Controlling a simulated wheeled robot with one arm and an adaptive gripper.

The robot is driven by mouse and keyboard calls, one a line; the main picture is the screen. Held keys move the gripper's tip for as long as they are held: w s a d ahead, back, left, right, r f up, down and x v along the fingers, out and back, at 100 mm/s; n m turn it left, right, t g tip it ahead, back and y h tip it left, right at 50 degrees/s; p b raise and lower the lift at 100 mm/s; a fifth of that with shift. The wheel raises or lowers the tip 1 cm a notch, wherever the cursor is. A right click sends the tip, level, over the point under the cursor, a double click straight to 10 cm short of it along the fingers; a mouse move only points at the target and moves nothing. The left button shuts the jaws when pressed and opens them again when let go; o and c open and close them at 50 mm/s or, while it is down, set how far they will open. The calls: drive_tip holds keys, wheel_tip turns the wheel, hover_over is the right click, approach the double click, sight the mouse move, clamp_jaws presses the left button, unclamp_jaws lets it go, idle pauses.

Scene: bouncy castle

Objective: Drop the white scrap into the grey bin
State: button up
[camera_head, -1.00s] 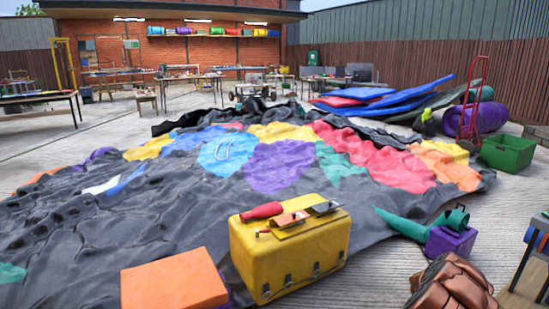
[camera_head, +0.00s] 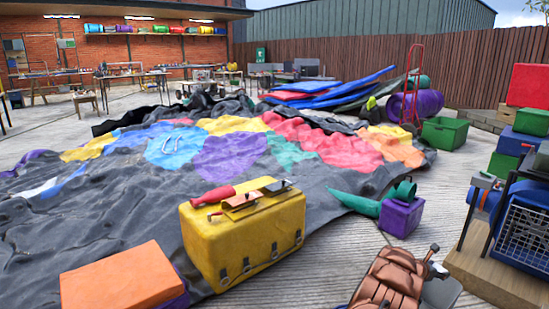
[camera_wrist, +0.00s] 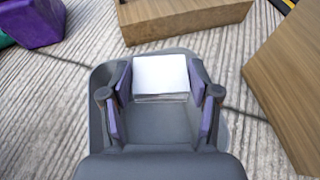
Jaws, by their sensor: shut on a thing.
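My gripper (camera_wrist: 160,88), with purple-lined fingers, is in the wrist view. It is shut on the white scrap (camera_wrist: 161,72), a pale flat-faced block held between the fingertips. A grey rounded shape (camera_wrist: 222,132) surrounds the jaws from behind and looks like the grey bin below them; I cannot tell how far below. In the head view a grey slab-like form (camera_head: 441,292) beside my copper-coloured arm at the bottom may be the same bin. The scrap cannot be made out in the head view.
A wooden base (camera_head: 497,275) with a caged blue machine (camera_head: 522,235) stands close on the right. A purple box (camera_head: 401,218) is beyond my arm. A yellow toolbox (camera_head: 243,240) and the spread castle fabric (camera_head: 100,225) lie left. Paving between them is clear.

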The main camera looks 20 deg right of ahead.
drive_tip(key=shift+f+p, duration=0.35)
drive_tip(key=shift+f, duration=1.55)
drive_tip(key=o, duration=0.9)
drive_tip(key=shift+a, duration=0.1)
drive_tip(key=shift+v, duration=5.95)
